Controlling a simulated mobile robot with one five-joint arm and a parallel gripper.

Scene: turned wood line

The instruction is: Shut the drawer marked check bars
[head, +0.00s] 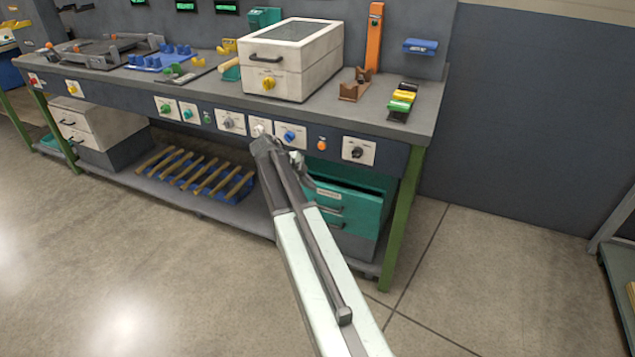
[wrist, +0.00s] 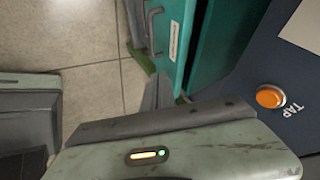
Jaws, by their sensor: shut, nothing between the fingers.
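The teal drawer (head: 345,199) under the right end of the bench is pulled part way out, with its open top showing. Its front carries a white label, too small to read, and a dark handle. In the wrist view the drawer front (wrist: 181,35) is seen edge-on, with its label and handle and a dark gap behind it. My gripper (head: 298,160) is shut and empty, near the drawer's upper left; my own arm partly hides it. In the wrist view my gripper's dark finger (wrist: 154,95) points towards the drawer front; I cannot tell whether they touch.
Knobs and an orange button (head: 321,146) line the bench's front panel just above. A green bench leg (head: 405,215) stands to the right. A rack of wooden bars (head: 205,178) is on the lower shelf. The floor in front is clear.

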